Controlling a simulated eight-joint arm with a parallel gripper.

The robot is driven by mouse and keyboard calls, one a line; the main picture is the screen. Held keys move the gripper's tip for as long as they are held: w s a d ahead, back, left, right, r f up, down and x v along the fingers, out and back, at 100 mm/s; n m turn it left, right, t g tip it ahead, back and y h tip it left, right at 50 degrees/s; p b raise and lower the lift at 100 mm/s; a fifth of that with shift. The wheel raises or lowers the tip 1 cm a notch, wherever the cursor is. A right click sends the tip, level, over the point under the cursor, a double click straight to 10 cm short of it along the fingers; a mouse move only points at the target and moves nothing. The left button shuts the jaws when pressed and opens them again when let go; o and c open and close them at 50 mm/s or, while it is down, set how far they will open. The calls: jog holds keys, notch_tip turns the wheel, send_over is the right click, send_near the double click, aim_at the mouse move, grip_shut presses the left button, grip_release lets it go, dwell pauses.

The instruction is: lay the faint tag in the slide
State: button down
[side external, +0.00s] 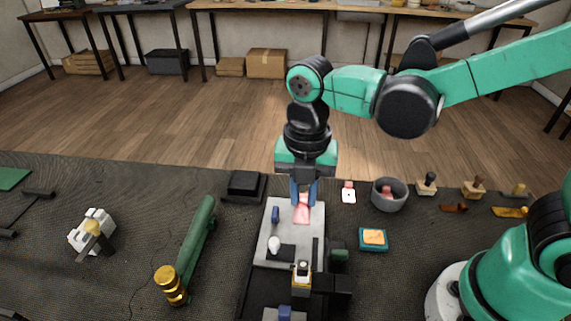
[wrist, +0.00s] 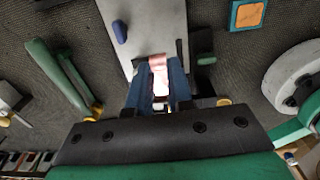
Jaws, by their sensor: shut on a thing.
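My gripper (side external: 304,196) points down over the light grey plate (side external: 291,247) of the black-based fixture, which I take to be the slide. Its blue fingers are shut on a pale pink tag (side external: 303,212), which I take to be the faint tag. In the wrist view the tag (wrist: 159,72) shows between the fingertips (wrist: 160,64), near the plate's end. I cannot tell whether the tag touches the plate. A blue peg (side external: 276,214) and a white knob (side external: 274,244) stand on the plate's left side.
Several stamps (side external: 427,184) stand farther right. A green cylinder (side external: 196,240) and a black block (side external: 244,186) lie left.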

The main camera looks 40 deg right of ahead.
aim_at(304, 245)
jog(key=shift+s+a+f, duration=0.25)
jog(key=shift+s+f, duration=0.15)
jog(key=shift+s, duration=0.15)
jog(key=shift+s+a+f, duration=0.2)
jog(key=shift+s+f, duration=0.15)
jog(key=shift+s, duration=0.15)
jog(key=shift+f, duration=2.45)
jog(key=shift+f, duration=0.5)
jog(key=c, duration=0.7)
grip_release()
